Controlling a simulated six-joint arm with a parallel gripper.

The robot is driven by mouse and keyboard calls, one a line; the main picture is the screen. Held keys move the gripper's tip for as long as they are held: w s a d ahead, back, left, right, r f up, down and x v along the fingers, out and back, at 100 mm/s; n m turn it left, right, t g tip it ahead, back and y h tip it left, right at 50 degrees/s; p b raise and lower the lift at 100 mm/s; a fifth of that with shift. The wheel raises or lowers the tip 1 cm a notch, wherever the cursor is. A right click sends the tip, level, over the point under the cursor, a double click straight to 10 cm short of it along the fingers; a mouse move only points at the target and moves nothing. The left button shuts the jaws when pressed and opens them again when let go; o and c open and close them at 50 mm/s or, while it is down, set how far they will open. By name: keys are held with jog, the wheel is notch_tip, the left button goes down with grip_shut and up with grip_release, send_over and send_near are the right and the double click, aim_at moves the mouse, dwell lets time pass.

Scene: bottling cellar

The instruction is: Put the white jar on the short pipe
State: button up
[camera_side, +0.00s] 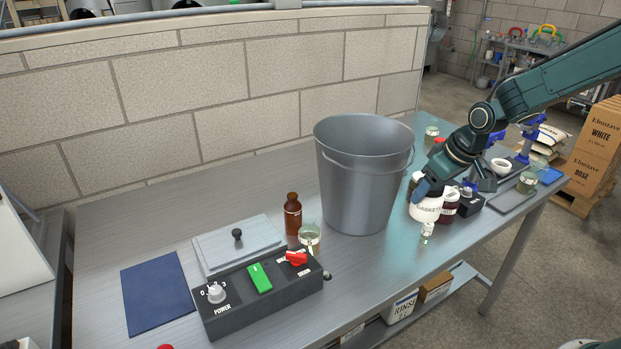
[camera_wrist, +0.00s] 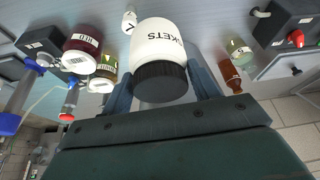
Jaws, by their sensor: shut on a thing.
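The white jar (camera_side: 427,209), lettered GASKETS, is between the fingers of my gripper (camera_side: 432,190), right of the large grey bucket in the side view. In the wrist view the white jar (camera_wrist: 160,42) with its black lid sits between the two blue fingers of my gripper (camera_wrist: 162,90), which is shut on it. I cannot tell whether the jar's base touches the bench. I cannot pick out the short pipe for certain in either view.
The grey bucket (camera_side: 362,180) stands tall left of the jar. A small bottle (camera_side: 427,232) stands in front of the jar, and a dark red jar (camera_side: 449,205) stands close on its right. A brown bottle (camera_side: 293,214) and a control box (camera_side: 258,292) are farther left.

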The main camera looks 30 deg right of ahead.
jog(key=shift+s+d+f+m+h, duration=0.2)
jog(key=shift+d+f+m, duration=0.1)
jog(key=shift+d, duration=0.25)
jog(key=shift+s+d+f+m+h, duration=0.1)
jog(key=shift+s+d+f+m, duration=0.15)
jog(key=shift+d, duration=0.3)
jog(key=w+d+r, duration=0.3)
jog(key=w+d, duration=0.3)
jog(key=w, duration=0.1)
jog(key=w+d+r, duration=0.4)
jog(key=w+d, duration=0.1)
jog(key=w, duration=0.2)
jog(key=w+a+f+n+y, duration=0.1)
jog(key=w+f+n, duration=0.3)
jog(key=w+f, duration=0.4)
jog(key=shift+w+f+y, duration=0.4)
jog(key=shift+w, duration=1.9)
jog(key=shift+n, duration=0.25)
jog(key=shift+f, duration=4)
jog(key=shift+f, duration=0.1)
